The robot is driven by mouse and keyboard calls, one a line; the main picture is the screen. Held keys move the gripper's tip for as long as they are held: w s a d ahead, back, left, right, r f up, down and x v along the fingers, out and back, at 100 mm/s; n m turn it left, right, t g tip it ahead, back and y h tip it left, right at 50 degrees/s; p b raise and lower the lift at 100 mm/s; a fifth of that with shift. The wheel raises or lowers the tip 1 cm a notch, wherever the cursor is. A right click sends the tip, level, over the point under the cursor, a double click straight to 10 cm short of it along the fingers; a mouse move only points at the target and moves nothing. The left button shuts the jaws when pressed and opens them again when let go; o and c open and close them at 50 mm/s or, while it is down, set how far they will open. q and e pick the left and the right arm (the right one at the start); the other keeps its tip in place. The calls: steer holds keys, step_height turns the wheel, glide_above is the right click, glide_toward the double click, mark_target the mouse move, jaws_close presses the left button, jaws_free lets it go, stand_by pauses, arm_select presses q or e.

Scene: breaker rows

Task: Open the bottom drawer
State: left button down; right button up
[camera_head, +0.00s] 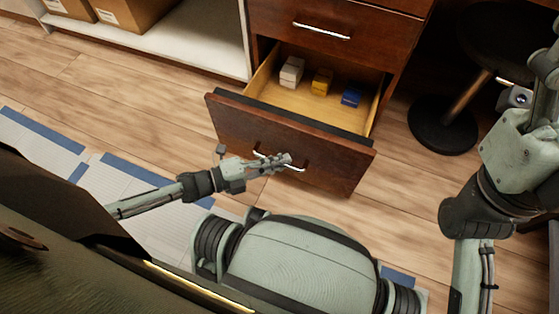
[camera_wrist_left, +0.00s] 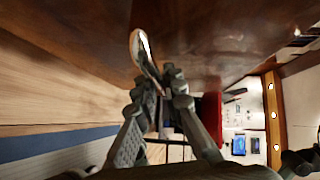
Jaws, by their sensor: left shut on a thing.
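The bottom drawer (camera_head: 230,118) is dark brown wood and stands pulled out from the cabinet, its inside showing. My left gripper (camera_head: 284,160) is at the drawer's front, shut on its silver bar handle (camera_head: 294,167). In the left wrist view the handle (camera_wrist_left: 146,50) runs down between the fingertips (camera_wrist_left: 160,82), against the brown drawer front (camera_wrist_left: 215,40). Part of the handle is hidden by the fingers. My right arm is at the right edge of the head view; its gripper fingers do not show.
Inside the drawer lie a white box (camera_head: 291,72), a yellow box (camera_head: 321,81) and a blue box (camera_head: 351,96). A closed drawer (camera_head: 290,15) is above. A black stool (camera_head: 440,125) stands to the right. A white shelf (camera_head: 190,40) with cardboard boxes (camera_head: 130,10) is at upper left.

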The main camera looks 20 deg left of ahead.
arm_select(q)
steer(key=c, duration=1.6)
jaws_free()
steer(key=v, duration=1.2)
